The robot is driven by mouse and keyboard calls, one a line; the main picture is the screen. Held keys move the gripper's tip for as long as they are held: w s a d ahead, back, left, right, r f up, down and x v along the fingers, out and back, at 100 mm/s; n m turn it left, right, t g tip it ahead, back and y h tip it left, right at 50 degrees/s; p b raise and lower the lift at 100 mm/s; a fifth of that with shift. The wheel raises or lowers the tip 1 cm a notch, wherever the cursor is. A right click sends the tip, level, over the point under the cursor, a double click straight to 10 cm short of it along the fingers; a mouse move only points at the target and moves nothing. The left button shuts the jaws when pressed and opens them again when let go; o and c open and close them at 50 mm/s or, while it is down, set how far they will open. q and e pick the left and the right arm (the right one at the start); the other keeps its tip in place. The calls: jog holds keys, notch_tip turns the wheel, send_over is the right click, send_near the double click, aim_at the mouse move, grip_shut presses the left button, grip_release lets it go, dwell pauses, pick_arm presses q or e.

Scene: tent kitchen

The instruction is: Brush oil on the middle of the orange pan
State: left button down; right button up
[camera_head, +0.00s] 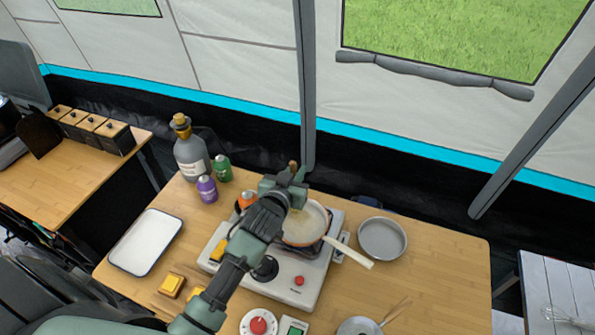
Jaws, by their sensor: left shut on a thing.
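The orange pan (318,228) sits on the white stove (292,286) in the middle of the table, its inside pale and its handle pointing to the lower right. My left gripper (293,190) is shut at the far left rim of the pan, as seen from above. A brown wooden handle (293,167), probably the brush's, sticks up from its jaws. The brush's lower end is mostly hidden by the gripper, so I cannot tell whether it touches the pan. My left arm covers part of the stove and the pan's left side. My right gripper is not in view.
A large grey bottle (191,157), a green bottle (222,169), a purple bottle (207,189) and an orange bottle (244,201) stand left of the pan. A white tray (146,242) lies at left.

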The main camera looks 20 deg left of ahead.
pick_arm(q)
notch_tip(320, 180, up, 6)
jog(key=p, duration=0.5)
jog(key=shift+p, duration=0.3)
notch_tip(320, 180, up, 3)
dwell(0.3)
dwell(0.5)
